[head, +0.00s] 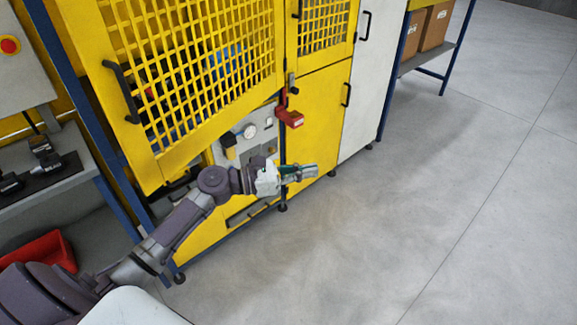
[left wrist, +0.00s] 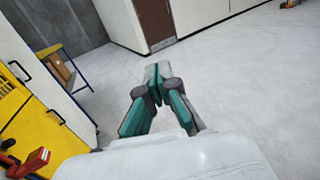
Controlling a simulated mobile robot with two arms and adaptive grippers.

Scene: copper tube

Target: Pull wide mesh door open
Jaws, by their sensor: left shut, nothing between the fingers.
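The wide yellow mesh door (head: 168,153) fills the upper left of the head view. It stands ajar, its left edge swung out from the cabinet and its hinge side at the right. Its black handle (head: 122,92) is on the left edge, with nothing on it. My left gripper (head: 312,171) is below and to the right of the door, well away from the handle, pointing right. Its fingers are shut and empty; they also show shut in the left wrist view (left wrist: 157,72), over open floor. My right gripper is not in view.
A narrower mesh door (head: 323,55) and a yellow lower door (head: 318,125) are right of the wide door. A white cabinet (head: 365,80) stands beyond. A red bin (head: 45,250) is at lower left. The floor at right is clear.

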